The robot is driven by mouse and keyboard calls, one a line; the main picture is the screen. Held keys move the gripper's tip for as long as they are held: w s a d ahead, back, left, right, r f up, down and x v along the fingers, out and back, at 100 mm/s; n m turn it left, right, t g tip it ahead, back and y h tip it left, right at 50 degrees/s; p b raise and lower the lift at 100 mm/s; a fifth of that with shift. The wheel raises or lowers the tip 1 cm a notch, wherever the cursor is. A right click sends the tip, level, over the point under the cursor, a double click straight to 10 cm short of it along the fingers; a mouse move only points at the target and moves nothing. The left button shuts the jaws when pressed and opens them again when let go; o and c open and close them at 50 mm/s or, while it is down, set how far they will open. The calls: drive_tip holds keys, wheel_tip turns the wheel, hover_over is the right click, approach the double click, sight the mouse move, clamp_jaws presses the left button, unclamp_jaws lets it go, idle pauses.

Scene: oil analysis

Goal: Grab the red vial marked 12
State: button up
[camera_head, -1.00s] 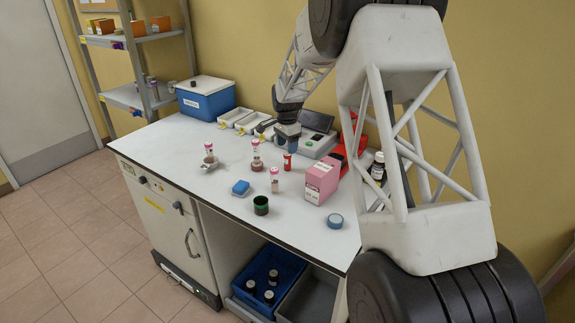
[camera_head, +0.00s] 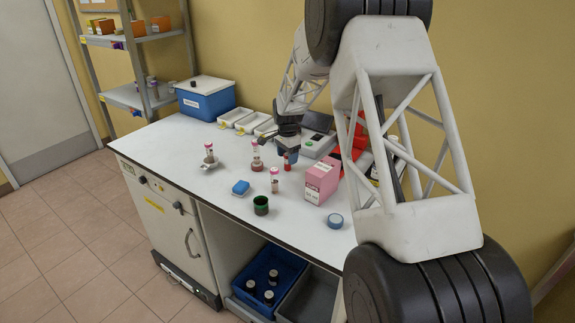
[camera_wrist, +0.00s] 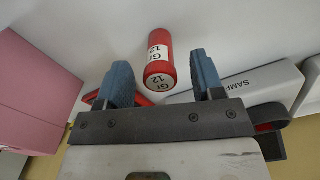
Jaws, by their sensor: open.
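The red vial (camera_head: 287,161) stands upright on the white bench, left of the pink box. In the wrist view the red vial (camera_wrist: 159,62) shows white labels on its cap and side reading "Gr 12". My gripper (camera_head: 288,149) is right at the vial's top in the head view and covers part of it. In the wrist view my gripper (camera_wrist: 160,62) is open and empty, with a blue-grey finger on each side of the vial and gaps on both sides. How deep the vial sits between the fingers I cannot tell.
A pink box (camera_head: 322,180) stands close on the right. Other vials stand nearby, one (camera_head: 255,150) to the left and one (camera_head: 274,178) in front.

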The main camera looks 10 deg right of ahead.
drive_tip(key=shift+f, duration=1.35)
drive_tip(key=c, duration=1)
drive_tip(key=shift+r, duration=0.1)
drive_tip(key=shift+r, duration=4.9)
